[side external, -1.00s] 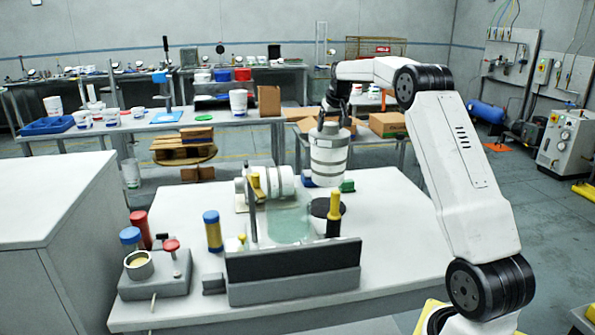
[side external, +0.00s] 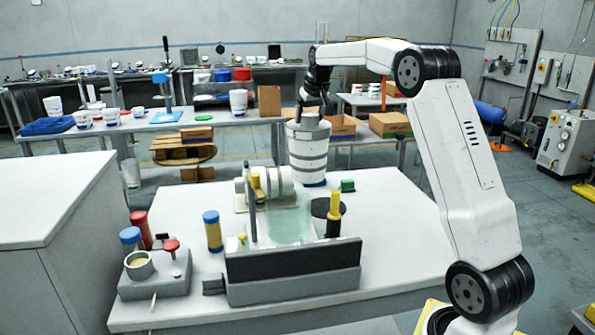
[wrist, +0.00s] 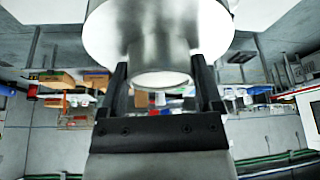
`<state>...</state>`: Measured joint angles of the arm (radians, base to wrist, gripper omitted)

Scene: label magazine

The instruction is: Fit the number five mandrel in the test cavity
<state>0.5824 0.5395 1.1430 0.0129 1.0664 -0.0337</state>
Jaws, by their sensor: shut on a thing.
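My gripper (side external: 314,108) is shut on the grey top stub of a large white cylinder with grey bands (side external: 308,150). The cylinder hangs roughly upright above the back of the white table (side external: 390,220). In the wrist view, the two dark fingers of my gripper (wrist: 162,95) close around the metal stub (wrist: 160,58), with the white body (wrist: 215,30) beyond it. I see no number on the cylinder, so I cannot tell whether it is the number five mandrel. No part is clearly marked as the test cavity. A horizontal banded white cylinder (side external: 278,182) stands left of the held one.
A grey fixture with a translucent sheet (side external: 290,222) and dark front plate (side external: 295,262) stands in front. A yellow-handled post (side external: 333,215), a blue-capped yellow cylinder (side external: 213,232), a grey block with a ring (side external: 140,265) and a green block (side external: 347,186) are nearby. The table's right side is clear.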

